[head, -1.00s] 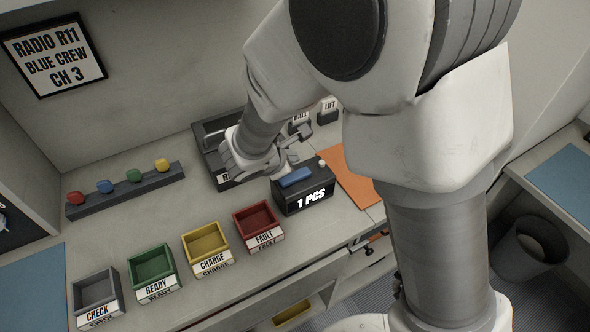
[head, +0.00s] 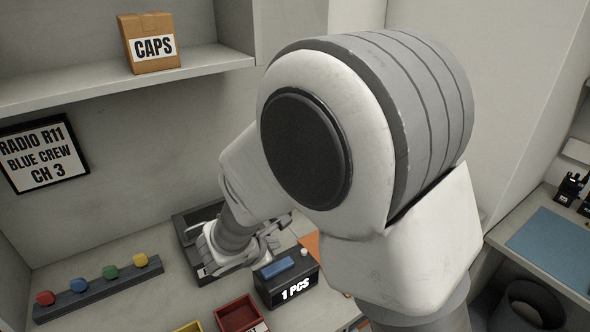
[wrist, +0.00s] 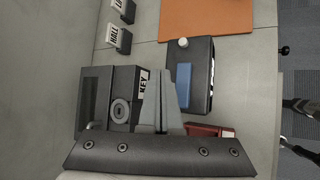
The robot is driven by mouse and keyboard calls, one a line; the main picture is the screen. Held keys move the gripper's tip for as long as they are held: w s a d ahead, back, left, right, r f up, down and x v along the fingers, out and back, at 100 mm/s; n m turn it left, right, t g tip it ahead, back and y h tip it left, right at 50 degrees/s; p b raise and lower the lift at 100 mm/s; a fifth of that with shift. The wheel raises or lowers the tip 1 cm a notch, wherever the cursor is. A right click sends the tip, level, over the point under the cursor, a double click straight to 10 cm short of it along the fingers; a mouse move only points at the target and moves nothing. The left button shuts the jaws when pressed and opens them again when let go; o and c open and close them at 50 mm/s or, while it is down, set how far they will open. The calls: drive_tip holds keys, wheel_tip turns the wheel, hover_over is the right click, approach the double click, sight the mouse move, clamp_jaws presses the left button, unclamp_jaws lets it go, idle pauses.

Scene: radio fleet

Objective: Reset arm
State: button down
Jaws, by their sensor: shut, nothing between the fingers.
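My arm stretches over the counter in the head view and hides part of it. My gripper (head: 272,236) hangs above the counter between a dark box and a black counter box marked "1 PCS" (head: 288,283). In the wrist view my gripper (wrist: 161,78) points down with its fingers together and nothing between them.
A rail with coloured knobs (head: 98,288) lies at the left. A red bin (head: 238,315) stands in front. A shelf (head: 205,64) with a "CAPS" box (head: 152,48) is above. An orange mat (wrist: 205,18) lies beyond the counter box. Another bench (head: 560,250) is at the right.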

drive_tip(key=s+d+r+m+g+h, duration=0.1)
drive_tip(key=s+d+r+m+g, duration=0.15)
drive_tip(key=d+r+m, duration=0.5)
drive_tip(key=s+d+r+m+g+h, duration=0.1)
drive_tip(key=s+d+r+m, duration=0.25)
drive_tip(key=d, duration=0.65)
drive_tip(key=s+d+r+m+y, duration=0.2)
drive_tip(key=s+r+m, duration=0.1)
drive_tip(key=s+m, duration=0.3)
drive_tip(key=s+d+r+m+y, duration=0.2)
drive_tip(key=s+d+r+m, duration=0.1)
drive_tip(key=s+m, duration=0.3)
drive_tip(key=shift+s+r+m+y, duration=0.15)
drive_tip(key=shift+s+m+y, duration=0.15)
drive_tip(key=shift+s, duration=0.35)
